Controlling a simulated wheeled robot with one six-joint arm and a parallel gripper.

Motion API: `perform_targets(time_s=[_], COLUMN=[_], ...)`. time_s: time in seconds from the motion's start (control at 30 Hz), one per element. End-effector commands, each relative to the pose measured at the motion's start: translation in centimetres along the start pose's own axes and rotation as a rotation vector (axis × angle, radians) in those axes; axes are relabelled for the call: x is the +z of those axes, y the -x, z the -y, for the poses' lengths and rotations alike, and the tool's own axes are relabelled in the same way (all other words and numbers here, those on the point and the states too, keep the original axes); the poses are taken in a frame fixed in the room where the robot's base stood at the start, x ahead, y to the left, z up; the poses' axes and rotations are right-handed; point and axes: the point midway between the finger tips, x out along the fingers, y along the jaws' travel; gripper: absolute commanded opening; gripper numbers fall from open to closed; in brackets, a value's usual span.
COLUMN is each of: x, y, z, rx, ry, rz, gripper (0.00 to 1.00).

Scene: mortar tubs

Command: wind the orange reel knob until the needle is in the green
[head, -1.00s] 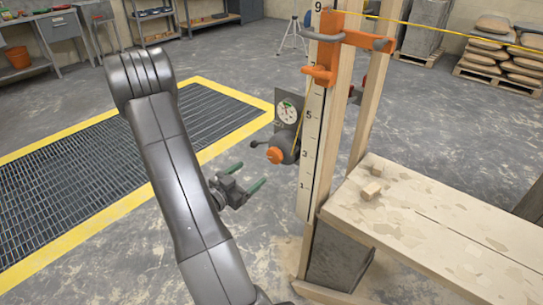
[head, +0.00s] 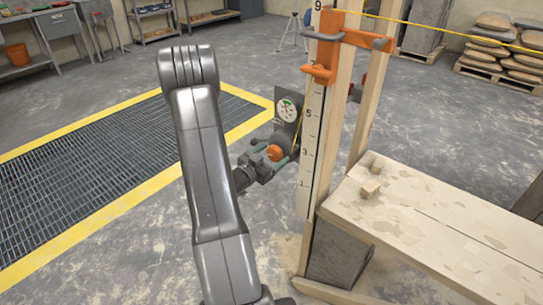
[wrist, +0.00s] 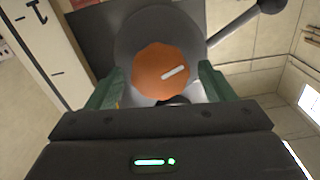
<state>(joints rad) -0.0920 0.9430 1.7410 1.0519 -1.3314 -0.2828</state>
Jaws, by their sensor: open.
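The orange reel knob (head: 275,153) sits on the reel at the side of the wooden post. In the wrist view the knob (wrist: 161,71) is faceted with a pale mark on its face. My gripper (head: 273,155) is at the knob. Its green fingers (wrist: 160,88) stand open on either side of the knob, with a small gap visible at each side. The gauge (head: 287,108) above the knob has a white dial with a green area; the needle is too small to read surely. A dark crank arm with a ball end (wrist: 268,5) sticks out from the reel.
A numbered scale board (head: 311,140) stands right of the reel, with an orange clamp (head: 322,60) above. A wooden bench (head: 440,235) is at the right. A yellow-edged floor grate (head: 100,165) lies at the left.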

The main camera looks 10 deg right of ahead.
Motion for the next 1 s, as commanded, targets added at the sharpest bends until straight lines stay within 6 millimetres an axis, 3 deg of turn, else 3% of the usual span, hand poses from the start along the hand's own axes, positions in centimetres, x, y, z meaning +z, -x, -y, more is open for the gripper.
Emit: perform_targets(time_s=[0.03,0.27,0.47,1.0], x=[0.0,-0.01,0.23,0.34], y=[0.02,0.04,0.03,0.02], z=[0.0,0.01,-0.02,-0.11], rx=[0.0,0.0,0.0,0.0], ry=[0.0,0.0,-0.029,-0.38], rz=[0.0,0.0,-0.001,-0.001], gripper=[0.74,0.31,0.31,0.31])
